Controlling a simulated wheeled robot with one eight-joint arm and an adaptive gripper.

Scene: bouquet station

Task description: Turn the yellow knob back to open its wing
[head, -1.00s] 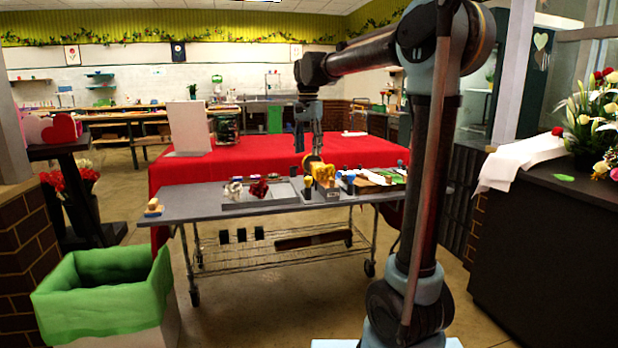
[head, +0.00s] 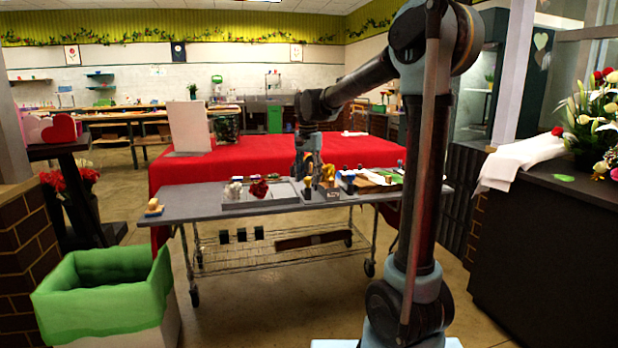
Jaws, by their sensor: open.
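My gripper (head: 307,172) reaches down to the back middle of the grey work table. It is open, with its fingers low beside a small yellow thing (head: 328,172), which stands on a small box-like stand (head: 329,194). This may be the yellow knob or part of its fixture; it is too small to tell. The gripper covers part of this area, so I cannot tell whether the fingers touch the knob. The wing and its position cannot be made out.
On the grey table (head: 190,206) are a tray (head: 262,198) with white and dark red flowers, several small dark-topped items and green leaves. A red-covered table (head: 240,164) stands close behind. A green-lined bin (head: 105,295) is at front left. A dark counter (head: 550,240) is at right.

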